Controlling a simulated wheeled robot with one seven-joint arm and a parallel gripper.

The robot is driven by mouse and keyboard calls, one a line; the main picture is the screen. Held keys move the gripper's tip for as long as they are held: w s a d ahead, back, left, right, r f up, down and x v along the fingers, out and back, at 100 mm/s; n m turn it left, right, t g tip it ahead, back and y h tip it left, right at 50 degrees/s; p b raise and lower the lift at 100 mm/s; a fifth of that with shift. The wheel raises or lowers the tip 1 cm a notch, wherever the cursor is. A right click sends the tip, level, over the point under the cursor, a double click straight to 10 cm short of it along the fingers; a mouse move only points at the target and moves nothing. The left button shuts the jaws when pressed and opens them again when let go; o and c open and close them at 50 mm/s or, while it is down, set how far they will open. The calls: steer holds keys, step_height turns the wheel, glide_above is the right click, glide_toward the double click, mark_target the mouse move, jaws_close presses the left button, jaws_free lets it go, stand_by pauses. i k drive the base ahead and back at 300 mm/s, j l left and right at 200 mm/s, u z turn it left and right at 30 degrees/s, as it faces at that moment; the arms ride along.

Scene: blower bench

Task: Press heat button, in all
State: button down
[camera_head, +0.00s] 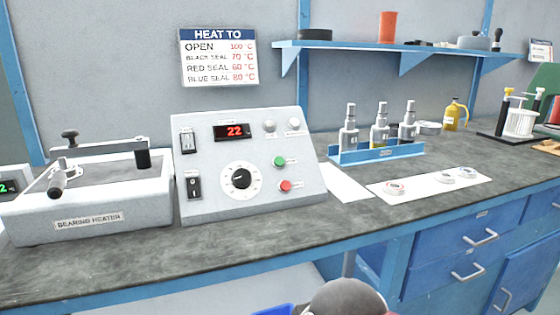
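A grey control panel (247,192) with a sloping face stands on the bench, left of the middle. Its display (234,131) reads 22 in red. A green button (279,161) sits above a red button (286,186) on its right side; their labels are too small to read. A black dial (240,179) is low in the middle, and two switches (190,163) are on the left. Two pale round lamps or knobs (269,126) are at the top right. The bearing heater (95,217) stands left of the panel. My gripper does not show.
A heat chart (218,57) hangs on the wall. A blue rack (376,153) with three bottles and a white sheet (428,190) with small rings lie right of the panel. A wall shelf (345,45) is above. The bench in front of the panel is clear.

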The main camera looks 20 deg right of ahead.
mark_target(279, 161)
steer(key=k+l, duration=0.1)
steer(key=l, duration=0.25)
steer(key=k+l, duration=0.1)
steer(key=l, duration=0.55)
steer(key=k+l, duration=0.15)
steer(key=l, duration=0.2)
steer(key=u, duration=0.05)
